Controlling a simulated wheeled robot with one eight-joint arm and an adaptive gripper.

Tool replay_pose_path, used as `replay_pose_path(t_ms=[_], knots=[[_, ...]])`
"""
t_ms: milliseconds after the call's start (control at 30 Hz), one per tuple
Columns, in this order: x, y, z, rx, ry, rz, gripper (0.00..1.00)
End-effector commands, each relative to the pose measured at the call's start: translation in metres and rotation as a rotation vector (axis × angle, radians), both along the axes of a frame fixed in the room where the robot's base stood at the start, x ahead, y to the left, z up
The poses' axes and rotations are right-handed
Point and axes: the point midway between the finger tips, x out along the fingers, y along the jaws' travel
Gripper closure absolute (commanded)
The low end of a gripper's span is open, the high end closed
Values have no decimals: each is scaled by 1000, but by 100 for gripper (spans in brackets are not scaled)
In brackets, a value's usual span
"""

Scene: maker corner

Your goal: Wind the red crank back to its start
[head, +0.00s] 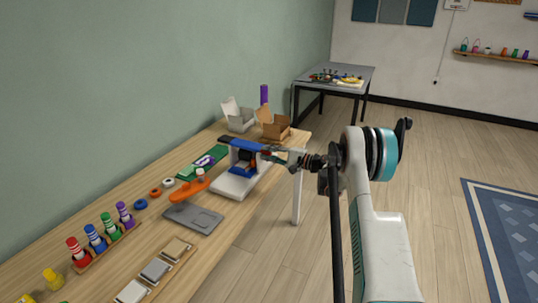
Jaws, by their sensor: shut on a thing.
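A small machine with a white base (232,184) and a blue frame (240,146) stands near the right edge of the wooden workbench in the head view. My gripper (269,151) reaches in from the right and is at the right side of the frame, near its top. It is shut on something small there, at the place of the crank. The red crank itself cannot be made out; the gripper and the small size of the view hide it.
An orange tool (185,193) and a grey tray (194,218) lie left of the machine on the workbench (218,245). Open boxes (274,129) stand behind it. Coloured bottles (95,238) stand in a rack at the near left.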

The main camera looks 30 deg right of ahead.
Motion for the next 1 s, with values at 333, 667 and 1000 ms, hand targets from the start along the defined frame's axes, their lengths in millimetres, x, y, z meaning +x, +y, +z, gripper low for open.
replay_pose_path(t_ms=[333, 667, 1000], knots=[[0, -1, -1, -1, 3, -2, 100], [0, -1, -1, -1, 1, -1, 59], [-19, -17, 0, -1, 1, -3, 59]])
